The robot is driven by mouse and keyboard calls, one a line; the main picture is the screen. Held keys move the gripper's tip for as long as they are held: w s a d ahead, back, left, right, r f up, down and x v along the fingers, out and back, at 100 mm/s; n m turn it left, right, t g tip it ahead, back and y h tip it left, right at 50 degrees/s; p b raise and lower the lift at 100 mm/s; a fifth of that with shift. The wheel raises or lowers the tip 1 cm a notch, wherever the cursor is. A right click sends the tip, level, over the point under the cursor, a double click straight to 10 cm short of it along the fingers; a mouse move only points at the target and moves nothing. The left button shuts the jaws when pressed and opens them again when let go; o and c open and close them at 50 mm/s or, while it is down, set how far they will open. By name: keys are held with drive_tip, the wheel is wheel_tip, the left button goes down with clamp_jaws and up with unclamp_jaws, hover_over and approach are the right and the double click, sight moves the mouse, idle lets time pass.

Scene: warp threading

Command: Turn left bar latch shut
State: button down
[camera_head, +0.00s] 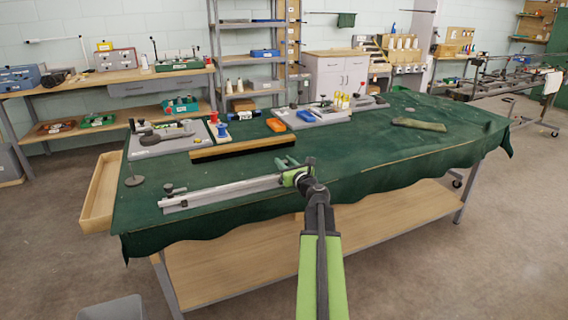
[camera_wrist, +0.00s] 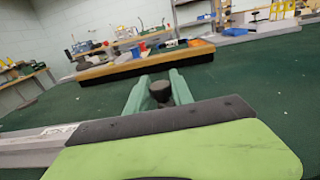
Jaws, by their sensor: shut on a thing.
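A long silver bar (camera_head: 225,192) lies along the front left edge of the green-covered table. A dark round knob (camera_head: 170,188) stands at its left end. My gripper (camera_head: 286,162) is at the bar's right end, its green fingers pointing away over the table. In the wrist view my gripper (camera_wrist: 160,84) has a black-topped knob (camera_wrist: 160,91) between its two fingers, which appears to be the latch's knob. The fingers are shut on it. The latch's lower part is hidden behind my own wrist parts, so its turn angle cannot be told.
Behind the bar lies a wooden-backed brush-like strip (camera_head: 240,149). A grey board (camera_head: 168,138) with tools, red and blue spools (camera_head: 222,131) and another grey tray (camera_head: 310,115) stand farther back. A wooden tray (camera_head: 102,190) hangs at the left edge. The cloth to the right is mostly clear.

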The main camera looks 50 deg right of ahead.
drive_tip(key=shift+a+h, duration=0.1)
drive_tip(key=shift+h, duration=0.2)
drive_tip(key=m+g+h, duration=0.3)
drive_tip(key=h, duration=0.1)
drive_tip(key=shift+m+h, duration=0.3)
drive_tip(key=shift+m, duration=0.1)
drive_tip(key=shift+m+g+h, duration=1.7)
drive_tip(key=shift+g+h, duration=0.1)
drive_tip(key=shift+g, duration=0.2)
drive_tip(key=shift+s, duration=0.1)
drive_tip(key=c, duration=1.1)
unclamp_jaws()
